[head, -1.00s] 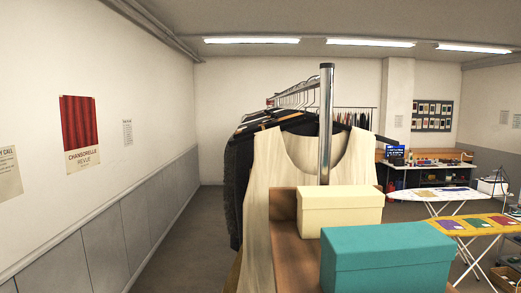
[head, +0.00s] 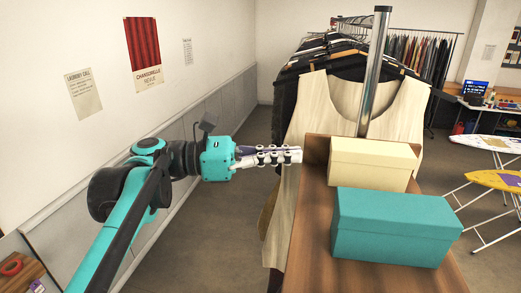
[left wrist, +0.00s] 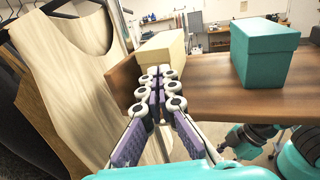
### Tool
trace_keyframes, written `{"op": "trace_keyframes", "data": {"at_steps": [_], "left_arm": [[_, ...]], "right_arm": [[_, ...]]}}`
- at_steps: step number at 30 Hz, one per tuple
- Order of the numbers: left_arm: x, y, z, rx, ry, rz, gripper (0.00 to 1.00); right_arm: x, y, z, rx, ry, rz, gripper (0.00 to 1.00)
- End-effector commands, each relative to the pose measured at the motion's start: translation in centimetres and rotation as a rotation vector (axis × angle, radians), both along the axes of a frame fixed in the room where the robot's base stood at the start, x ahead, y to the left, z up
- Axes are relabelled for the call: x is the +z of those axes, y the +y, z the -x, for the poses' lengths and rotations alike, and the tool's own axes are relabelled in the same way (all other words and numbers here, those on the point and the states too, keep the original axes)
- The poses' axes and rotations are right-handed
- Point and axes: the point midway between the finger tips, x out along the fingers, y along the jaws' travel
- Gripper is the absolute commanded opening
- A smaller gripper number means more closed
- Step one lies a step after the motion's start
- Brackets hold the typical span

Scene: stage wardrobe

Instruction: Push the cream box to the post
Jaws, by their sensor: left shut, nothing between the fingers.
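The cream box (head: 372,165) is a closed lidded box on the brown wooden shelf (head: 312,240), behind a teal box (head: 392,228). The chrome post (head: 376,75) rises behind the cream box; its lower part is hidden. My left gripper (head: 297,155) is shut and empty at the shelf's left edge, left of the cream box and apart from it in the head view. In the left wrist view, the shut fingertips (left wrist: 160,73) overlap the lower part of the cream box (left wrist: 162,48); contact cannot be told.
A low wooden edge (head: 316,150) stands at the shelf's far left. A cream vest (head: 312,115) and dark garments hang on the rack behind. Ironing boards (head: 495,180) stand at the right. The floor left of the shelf (head: 225,235) is clear.

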Motion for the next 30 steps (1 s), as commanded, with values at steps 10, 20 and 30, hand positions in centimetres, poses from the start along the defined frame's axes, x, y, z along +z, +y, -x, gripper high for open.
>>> {"op": "trace_keyframes", "data": {"at_steps": [10, 20, 30], "left_arm": [[0.1, -4.9, -0.1, -0.001, -0.001, -0.001, 0.0], [0.0, -5.4, -0.1, 0.001, -0.001, -0.001, 0.0], [0.0, -7.2, -0.2, 0.0, -0.001, -0.001, 0.0]], "right_arm": [[1.2, 0.0, 0.0, 0.0, 0.0, 0.0, 0.4], [1.2, 0.0, 0.0, 0.0, 0.0, 0.0, 0.4], [1.3, 0.0, 0.0, 0.0, 0.0, 0.0, 0.4]]}}
